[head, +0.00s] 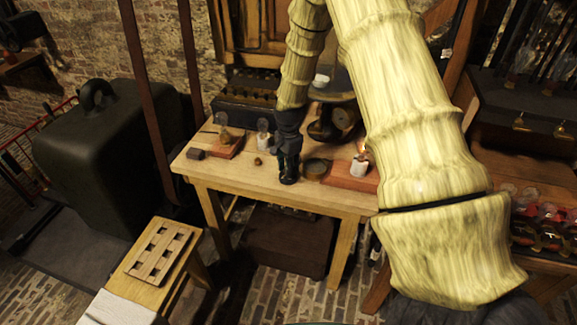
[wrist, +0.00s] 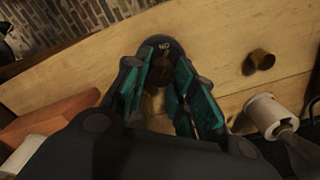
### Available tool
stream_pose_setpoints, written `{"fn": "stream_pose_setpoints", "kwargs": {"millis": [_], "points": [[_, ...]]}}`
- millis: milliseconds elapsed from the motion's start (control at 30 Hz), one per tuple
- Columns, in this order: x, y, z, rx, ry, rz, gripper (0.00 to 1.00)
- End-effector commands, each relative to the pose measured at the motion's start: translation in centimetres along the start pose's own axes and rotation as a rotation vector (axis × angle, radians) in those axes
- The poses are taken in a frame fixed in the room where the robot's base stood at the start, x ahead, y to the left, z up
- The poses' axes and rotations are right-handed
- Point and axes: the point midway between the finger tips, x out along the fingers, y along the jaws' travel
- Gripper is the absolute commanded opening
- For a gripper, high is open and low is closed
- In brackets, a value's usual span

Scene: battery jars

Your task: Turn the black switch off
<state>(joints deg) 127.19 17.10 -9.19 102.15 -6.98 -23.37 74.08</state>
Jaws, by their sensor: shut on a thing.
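The black switch (wrist: 158,46) shows in the wrist view as a round dark base with upside-down lettering that looks like "ON" and a brownish knob in its middle. It lies on the pale wooden table (wrist: 80,95). My gripper (wrist: 163,84) points down at it, its teal-lined fingers on both sides of the knob and shut on it. The fingers hide part of the switch. In the head view my gripper (head: 288,165) stands at the table's front part, and the switch base is barely distinguishable beneath it.
A small brass cup (head: 258,161) and a white socket (head: 263,142) stand left of my gripper.

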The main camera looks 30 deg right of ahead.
Motion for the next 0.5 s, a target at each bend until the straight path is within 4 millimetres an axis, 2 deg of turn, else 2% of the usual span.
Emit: {"fn": "stream_pose_setpoints", "kwargs": {"millis": [267,500], "points": [[-0.06,-0.10,0.00,-0.138,0.000,-0.001,0.02],[-0.07,-0.17,0.01,-0.352,0.001,-0.001,0.02]]}}
